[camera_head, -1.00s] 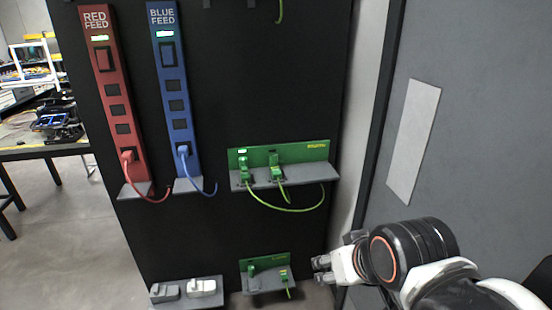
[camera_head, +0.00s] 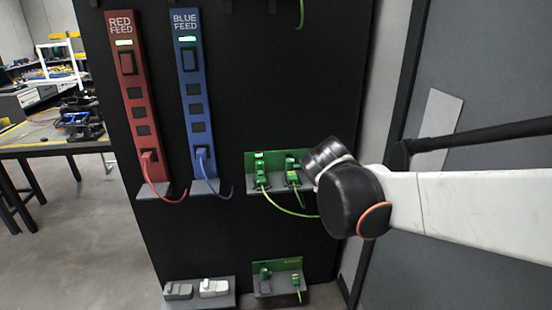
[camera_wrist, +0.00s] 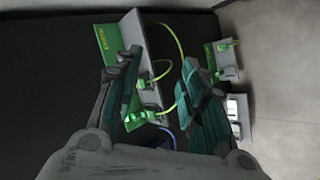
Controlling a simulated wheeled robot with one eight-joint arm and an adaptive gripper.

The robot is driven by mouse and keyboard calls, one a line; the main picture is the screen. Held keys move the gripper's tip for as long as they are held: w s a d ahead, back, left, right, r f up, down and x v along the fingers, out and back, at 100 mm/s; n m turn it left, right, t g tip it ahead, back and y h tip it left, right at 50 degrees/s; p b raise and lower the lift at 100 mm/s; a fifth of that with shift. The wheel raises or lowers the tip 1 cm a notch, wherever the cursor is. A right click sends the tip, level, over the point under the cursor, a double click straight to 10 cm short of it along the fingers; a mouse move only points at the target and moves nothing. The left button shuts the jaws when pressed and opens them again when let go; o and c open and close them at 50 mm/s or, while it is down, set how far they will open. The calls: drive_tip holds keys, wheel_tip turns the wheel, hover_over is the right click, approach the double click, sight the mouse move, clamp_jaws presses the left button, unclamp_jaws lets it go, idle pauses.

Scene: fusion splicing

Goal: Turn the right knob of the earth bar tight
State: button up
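The green earth bar (camera_head: 276,161) is on the black panel, above a grey ledge. Its left knob (camera_head: 259,162) and right knob (camera_head: 292,166) are green, each with a green-yellow cable. My wrist covers the bar's right end in the head view, and my gripper is hidden there. In the wrist view the bar (camera_wrist: 112,50) runs up the picture, with the right knob (camera_wrist: 146,80) above the left knob (camera_wrist: 136,118). My gripper (camera_wrist: 158,66) is open and empty, its fingers on either side of the ledge and right knob in the picture. I see no contact.
A second, smaller green bar (camera_head: 289,264) is low on the panel, beside a ledge with grey and white blocks (camera_head: 214,287). The red feed strip (camera_head: 135,85) and blue feed strip (camera_head: 190,80) hang to the left. A grey wall is at the right.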

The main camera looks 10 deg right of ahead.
drive_tip(key=w+a+f+n+t+h, duration=0.15)
drive_tip(key=w+n, duration=0.35)
drive_tip(key=w, duration=0.6)
drive_tip(key=n+t+h+p, duration=0.2)
drive_tip(key=n+t+h, duration=0.25)
drive_tip(key=n, duration=0.95)
approach(288, 163)
drive_tip(key=shift+t+y, duration=0.3)
drive_tip(key=shift+y, duration=0.1)
drive_tip(key=b+x, duration=0.2)
drive_tip(key=x, duration=0.2)
drive_tip(key=b+x, duration=0.1)
drive_tip(key=x, duration=0.4)
drive_tip(key=shift+d+b, duration=0.35)
drive_tip(key=shift+d, duration=0.05)
drive_tip(key=c, duration=0.8)
